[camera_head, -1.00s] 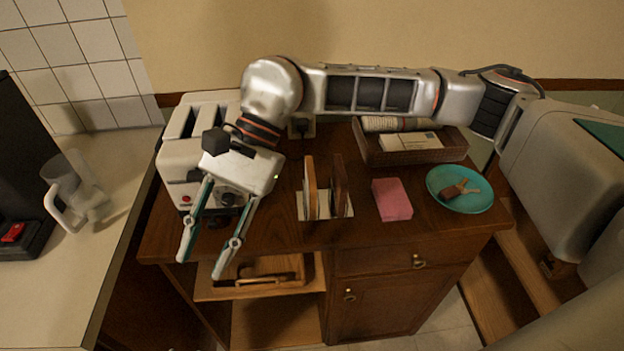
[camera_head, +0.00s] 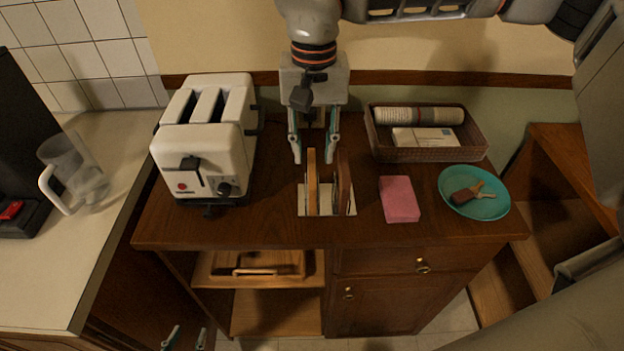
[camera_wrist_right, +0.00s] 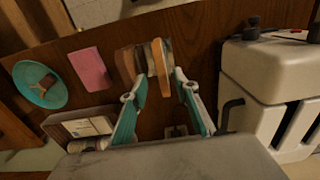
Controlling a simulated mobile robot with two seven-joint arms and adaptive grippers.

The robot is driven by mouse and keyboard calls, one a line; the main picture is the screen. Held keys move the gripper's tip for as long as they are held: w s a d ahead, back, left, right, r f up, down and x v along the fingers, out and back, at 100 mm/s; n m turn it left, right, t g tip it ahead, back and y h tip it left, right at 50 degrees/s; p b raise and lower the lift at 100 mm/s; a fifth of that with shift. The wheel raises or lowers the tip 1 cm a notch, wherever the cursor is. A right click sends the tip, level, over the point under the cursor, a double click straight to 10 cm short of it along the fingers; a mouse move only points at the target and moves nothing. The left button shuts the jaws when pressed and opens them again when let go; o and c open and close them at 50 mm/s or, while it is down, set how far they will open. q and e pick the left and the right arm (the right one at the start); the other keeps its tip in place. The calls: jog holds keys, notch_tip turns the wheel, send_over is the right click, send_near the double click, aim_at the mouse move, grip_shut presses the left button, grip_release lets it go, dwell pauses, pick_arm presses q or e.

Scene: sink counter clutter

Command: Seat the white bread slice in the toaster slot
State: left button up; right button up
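The light tan bread slice (camera_head: 312,188) stands on edge in a small rack (camera_head: 341,203), left of a darker brown slice (camera_head: 345,185). In the right wrist view the light slice (camera_wrist_right: 160,66) is between my right gripper's fingertips. My right gripper (camera_head: 314,158) is open, pointing down at the top of the light slice, with a finger to each side; contact cannot be told. The white toaster (camera_head: 240,150) stands to the left, its two slots (camera_head: 194,106) looking empty. My left gripper (camera_head: 187,338) is open and empty at the bottom edge, only its tips showing.
Right of the rack are a pink block (camera_head: 399,199), a teal plate (camera_head: 490,207) with a brown item, and a wicker basket (camera_head: 430,153) holding a roll and cards. A clear jug (camera_head: 75,180) stands on the left counter. The wooden top in front of the rack is clear.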

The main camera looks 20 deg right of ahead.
aim_at(312, 161)
notch_tip(312, 161, down, 4)
jog(key=shift+w+a, duration=0.1)
grip_shut()
jog(key=shift+r, duration=0.1)
